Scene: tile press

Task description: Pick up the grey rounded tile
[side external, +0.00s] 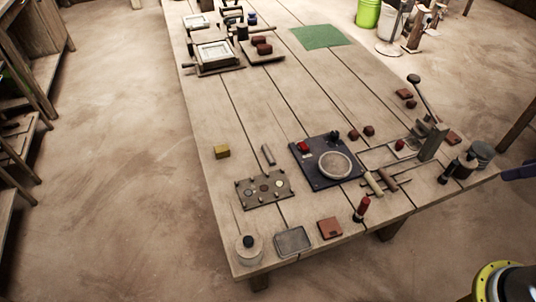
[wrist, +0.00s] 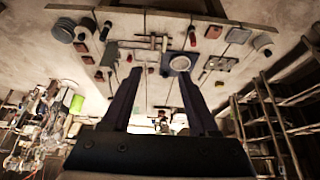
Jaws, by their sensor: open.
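The grey rounded tile (side external: 292,241) is a flat grey piece with rounded corners. It lies on the near end of the wooden table in the side view, between a round pale jar (side external: 250,250) and a reddish-brown square tile (side external: 329,228). In the wrist view the grey tile (wrist: 238,36) shows small, at the upper right. My gripper (wrist: 159,73) is open, its two dark fingers wide apart with nothing between them. It is well away from the tile, and its fingers cover part of the table there.
A dark plate with a round pale disc (side external: 335,165) and a drilled plate (side external: 264,189) lie behind the tile.

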